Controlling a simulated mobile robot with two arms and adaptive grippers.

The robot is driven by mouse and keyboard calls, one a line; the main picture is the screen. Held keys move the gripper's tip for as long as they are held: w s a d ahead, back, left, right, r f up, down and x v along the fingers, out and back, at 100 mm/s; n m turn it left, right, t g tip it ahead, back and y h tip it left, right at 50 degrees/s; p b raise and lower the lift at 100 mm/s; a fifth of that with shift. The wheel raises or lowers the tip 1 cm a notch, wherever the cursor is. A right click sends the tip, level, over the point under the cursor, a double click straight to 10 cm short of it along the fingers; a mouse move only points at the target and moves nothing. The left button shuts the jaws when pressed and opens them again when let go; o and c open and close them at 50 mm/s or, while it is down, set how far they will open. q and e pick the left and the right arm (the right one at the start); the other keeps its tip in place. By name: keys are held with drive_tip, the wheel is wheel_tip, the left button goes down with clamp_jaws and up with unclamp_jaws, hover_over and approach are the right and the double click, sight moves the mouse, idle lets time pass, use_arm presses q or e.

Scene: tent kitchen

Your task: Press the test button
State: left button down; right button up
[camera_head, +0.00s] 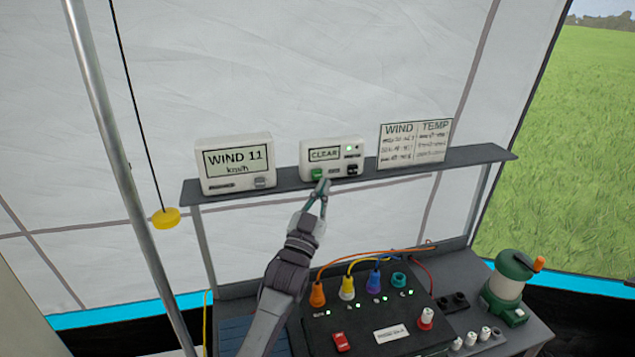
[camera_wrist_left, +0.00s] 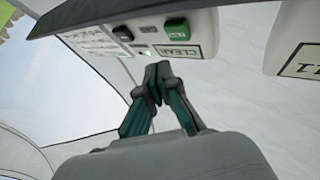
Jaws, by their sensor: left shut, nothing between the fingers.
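A white box (camera_head: 333,151) with a screen reading CLEAR stands on the grey shelf. It has a green button (camera_head: 317,174) at its lower left and a black button (camera_head: 352,169) at its lower right. In the left wrist view the green button (camera_wrist_left: 176,28) carries a small label that I cannot read surely; the black button (camera_wrist_left: 123,33) also shows. My left gripper (camera_head: 323,184) is shut and empty, its tips just below and in front of the green button. In the wrist view its tips (camera_wrist_left: 158,70) look apart from that button. My right gripper is not in view.
A wind display box (camera_head: 234,163) stands left on the shelf (camera_head: 390,175), a wind and temp chart (camera_head: 414,144) right. Below is a black panel (camera_head: 370,312) with coloured plugs and cables.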

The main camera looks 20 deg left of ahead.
sight(322, 170)
use_arm(q)
drive_tip(key=shift+w+a+b, duration=0.35)
drive_tip(key=shift+w+a, duration=0.25)
drive_tip(key=shift+w, duration=0.3)
drive_tip(key=shift+w+a, duration=0.1)
drive_tip(key=shift+w, duration=0.05)
idle(0.8)
drive_tip(key=shift+w+a, duration=0.15)
drive_tip(key=shift+w, duration=0.05)
drive_tip(key=shift+w+a+b, duration=0.25)
drive_tip(key=shift+w+b, duration=0.1)
drive_tip(key=shift+b, duration=0.15)
idle(0.6)
drive_tip(key=shift+s+d, duration=0.1)
idle(0.3)
drive_tip(key=shift+s+d+p, duration=0.4)
drive_tip(key=shift+s+p, duration=0.1)
drive_tip(key=shift+s, duration=0.15)
